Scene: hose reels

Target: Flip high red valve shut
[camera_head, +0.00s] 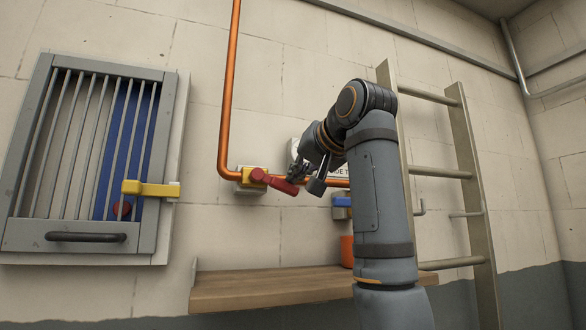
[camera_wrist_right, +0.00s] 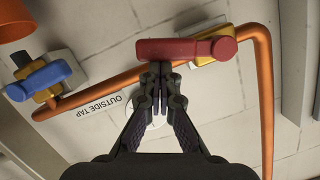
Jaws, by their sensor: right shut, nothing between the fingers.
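The red valve lever (camera_head: 274,182) sits on a brass valve body (camera_head: 247,179) on the orange pipe, high on the wall. In the head view the lever slopes slightly down to the right. In the right wrist view the red lever (camera_wrist_right: 185,50) lies across the picture, roughly along the pipe. My right gripper (camera_head: 304,181) is at the lever's free end; its shut, empty fingertips (camera_wrist_right: 160,68) are just beside the lever in the wrist view. I cannot tell whether they touch it. My left gripper is in neither view.
A blue-handled valve (camera_wrist_right: 38,82) is further along the orange pipe (camera_head: 227,95), near an "OUTSIDE TAP" label (camera_wrist_right: 99,105). A wooden shelf (camera_head: 260,287) is below. A barred cabinet (camera_head: 85,160) with a yellow latch is at left, a ladder (camera_head: 470,175) at right.

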